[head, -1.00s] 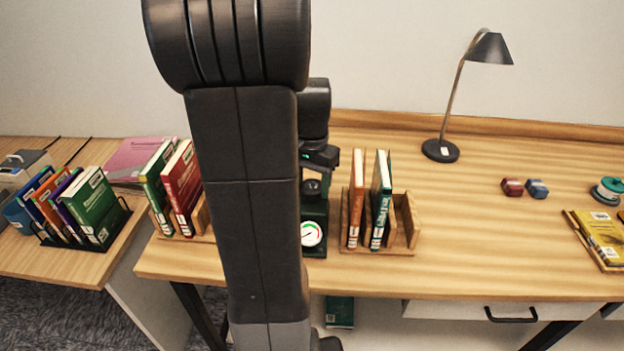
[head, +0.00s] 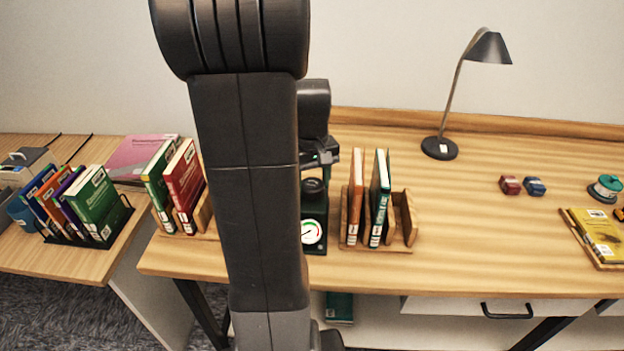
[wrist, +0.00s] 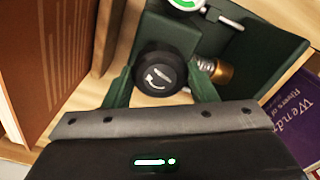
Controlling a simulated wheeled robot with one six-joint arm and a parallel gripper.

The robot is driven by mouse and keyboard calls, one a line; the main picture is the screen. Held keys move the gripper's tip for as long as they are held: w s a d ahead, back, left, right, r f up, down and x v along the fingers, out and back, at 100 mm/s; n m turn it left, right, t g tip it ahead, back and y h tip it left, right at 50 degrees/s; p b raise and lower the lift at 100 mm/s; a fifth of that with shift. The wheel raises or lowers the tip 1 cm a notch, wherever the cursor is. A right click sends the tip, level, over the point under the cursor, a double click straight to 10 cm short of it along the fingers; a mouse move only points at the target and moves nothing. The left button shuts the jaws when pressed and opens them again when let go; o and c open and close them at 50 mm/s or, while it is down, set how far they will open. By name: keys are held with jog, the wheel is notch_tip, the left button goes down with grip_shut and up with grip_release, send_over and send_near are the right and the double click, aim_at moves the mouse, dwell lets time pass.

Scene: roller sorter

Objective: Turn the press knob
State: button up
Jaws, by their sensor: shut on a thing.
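The press knob (wrist: 158,78) is round and black with a white curved arrow on its face; it shows in the wrist view at the middle. My gripper (wrist: 160,88) has its dark green fingers on either side of the knob and is shut on it. The dark green press body (wrist: 248,58) lies beyond, with a brass spring-loaded part (wrist: 213,69) beside the knob. In the head view my arm hides part of the press, and its white gauge (head: 312,231) shows at the front. My gripper (head: 322,156) is at the press's upper part there.
A wooden rack (head: 376,247) with an orange and a green book stands close to the right of the press. Another rack with a red book (head: 184,183) is to the left. A lamp (head: 440,148) stands at the back right.

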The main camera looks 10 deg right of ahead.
aim_at(312, 184)
jog(key=shift+n, duration=0.8)
jog(key=o, duration=1)
jog(key=shift+c, duration=0.2)
jog(key=shift+r, duration=0.15)
notch_tip(312, 184, up, 14)
jog(key=shift+f, duration=0.2)
jog(key=shift+f, duration=0.15)
notch_tip(312, 184, down, 14)
jog(key=shift+r, duration=0.15)
